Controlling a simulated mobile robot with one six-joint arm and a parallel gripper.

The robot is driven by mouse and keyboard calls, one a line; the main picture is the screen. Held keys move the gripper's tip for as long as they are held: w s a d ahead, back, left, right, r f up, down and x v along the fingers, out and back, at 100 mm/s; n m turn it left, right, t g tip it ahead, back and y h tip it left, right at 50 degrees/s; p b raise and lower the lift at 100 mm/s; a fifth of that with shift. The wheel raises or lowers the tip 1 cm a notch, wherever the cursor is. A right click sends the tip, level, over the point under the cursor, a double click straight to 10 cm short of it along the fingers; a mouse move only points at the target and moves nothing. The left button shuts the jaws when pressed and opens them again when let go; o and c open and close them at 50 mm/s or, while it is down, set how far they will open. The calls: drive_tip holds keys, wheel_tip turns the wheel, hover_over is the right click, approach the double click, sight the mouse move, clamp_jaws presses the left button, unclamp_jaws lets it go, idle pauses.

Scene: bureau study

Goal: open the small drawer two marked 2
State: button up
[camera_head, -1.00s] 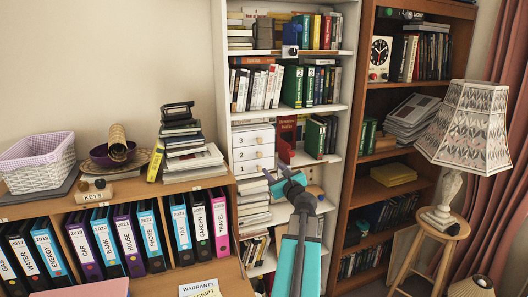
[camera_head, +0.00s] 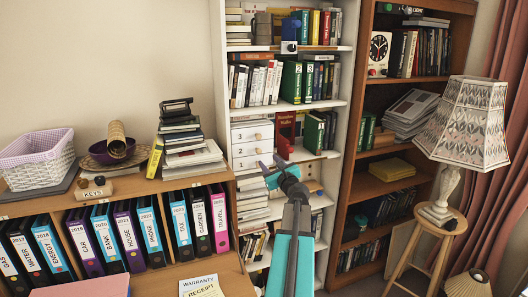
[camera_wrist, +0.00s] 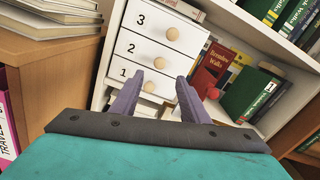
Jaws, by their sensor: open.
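A small white drawer unit (camera_head: 237,143) stands on a shelf of the white bookcase, with three drawers, each with a round wooden knob. In the wrist view they are marked 3, 2 and 1 from top to bottom. The middle drawer marked 2 (camera_wrist: 141,50) is closed, and its knob (camera_wrist: 159,62) shows just beyond and above my fingertips. Drawers 3 (camera_wrist: 155,28) and 1 (camera_wrist: 135,73) also look closed. My gripper (camera_wrist: 159,82) is open and empty, in front of the unit at about drawer 1's height in the picture. It also shows in the head view (camera_head: 269,162), low before the unit.
A red book (camera_wrist: 211,68) and a green binder (camera_wrist: 250,95) stand right of the drawers. Stacked books (camera_wrist: 55,18) lie at the left on the wooden cabinet (camera_wrist: 40,62). A lamp (camera_head: 465,125) stands on a stool at the far right.

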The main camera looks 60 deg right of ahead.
sight(260, 152)
drive_tip(key=shift+p+x, duration=1.55)
drive_tip(key=shift+x, duration=3.55)
clamp_jaws()
